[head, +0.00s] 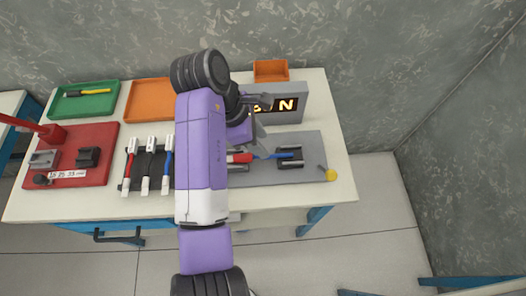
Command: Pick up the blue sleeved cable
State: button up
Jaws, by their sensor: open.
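A blue sleeved cable (168,162) with white ends lies upright in the picture, rightmost of a visible row of cables, just left of my arm. Beside it lie a black cable (149,165) and a red cable (129,165), also white-ended. My gripper (259,119) is open, right of my arm, in front of the grey display box and well to the right of the blue cable. My arm hides the table just right of that cable. I see nothing held between the fingers.
A grey mat (307,172) carries a red-and-blue piece (268,156) and dark holders. A red board (105,133) is at left. Green (62,107) and orange trays (150,84) line the back. A lit display box (292,100) stands behind the mat.

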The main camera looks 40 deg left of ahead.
aim_at(273, 155)
jog(key=x, duration=0.2)
jog(key=d+x, duration=0.1)
jog(key=x, duration=0.1)
jog(key=shift+f+p, duration=0.1)
jog(key=shift+p, duration=0.2)
jog(key=shift+w+d+f, duration=0.1)
jog(key=shift+w+f, duration=0.05)
jog(key=shift+f, duration=0.4)
grip_shut()
